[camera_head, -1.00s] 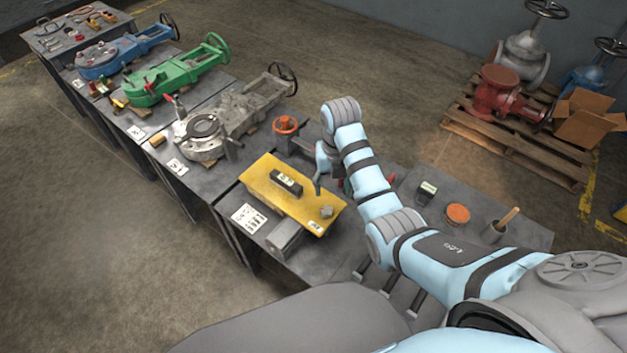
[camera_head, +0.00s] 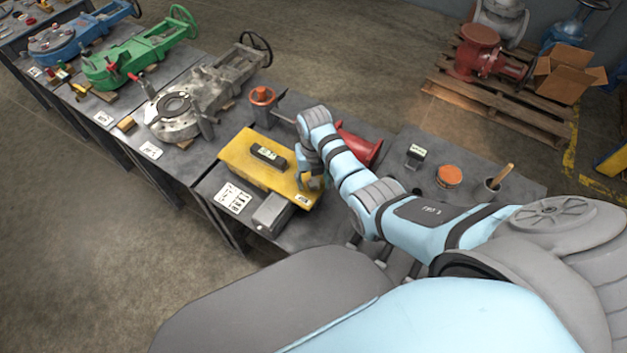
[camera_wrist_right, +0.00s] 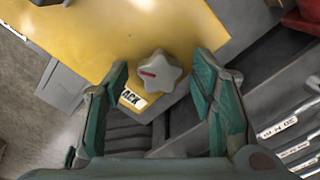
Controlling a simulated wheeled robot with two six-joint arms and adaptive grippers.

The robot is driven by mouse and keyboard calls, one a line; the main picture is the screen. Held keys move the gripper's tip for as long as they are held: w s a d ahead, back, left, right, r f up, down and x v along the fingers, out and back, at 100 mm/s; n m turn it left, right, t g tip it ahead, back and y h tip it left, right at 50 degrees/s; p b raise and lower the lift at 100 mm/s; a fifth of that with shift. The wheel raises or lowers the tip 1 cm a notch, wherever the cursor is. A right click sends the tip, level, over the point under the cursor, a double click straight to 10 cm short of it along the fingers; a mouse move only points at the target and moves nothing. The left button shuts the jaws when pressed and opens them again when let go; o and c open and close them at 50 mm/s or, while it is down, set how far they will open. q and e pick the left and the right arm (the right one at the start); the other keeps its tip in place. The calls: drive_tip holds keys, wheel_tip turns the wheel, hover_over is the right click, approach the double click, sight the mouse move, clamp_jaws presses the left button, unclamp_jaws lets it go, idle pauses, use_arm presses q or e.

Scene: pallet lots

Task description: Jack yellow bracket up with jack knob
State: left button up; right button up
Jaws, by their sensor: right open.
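The yellow bracket (camera_head: 240,156) is a flat plate on the grey workbench, with a black labelled block (camera_head: 268,156) on top. In the right wrist view the yellow bracket (camera_wrist_right: 120,35) fills the upper left. The jack knob (camera_wrist_right: 160,71) is a grey star-shaped knob with a red mark, at the plate's corner beside a label reading "JACK" (camera_wrist_right: 132,99). My right gripper (camera_wrist_right: 162,78) is open, its two green fingers on either side of the knob with gaps visible. In the head view my right gripper (camera_head: 311,180) is over that corner and hides the knob. My left gripper is not in view.
A grey block (camera_head: 272,212) and a printed sheet (camera_head: 233,198) lie by the bracket's near side. An orange handwheel (camera_head: 263,97) and a red flanged part (camera_head: 358,148) stand behind.

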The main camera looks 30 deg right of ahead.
drive_tip(key=shift+s+r, duration=0.15)
drive_tip(key=shift+r, duration=0.05)
drive_tip(key=shift+c, duration=0.6)
drive_tip(key=c, duration=1)
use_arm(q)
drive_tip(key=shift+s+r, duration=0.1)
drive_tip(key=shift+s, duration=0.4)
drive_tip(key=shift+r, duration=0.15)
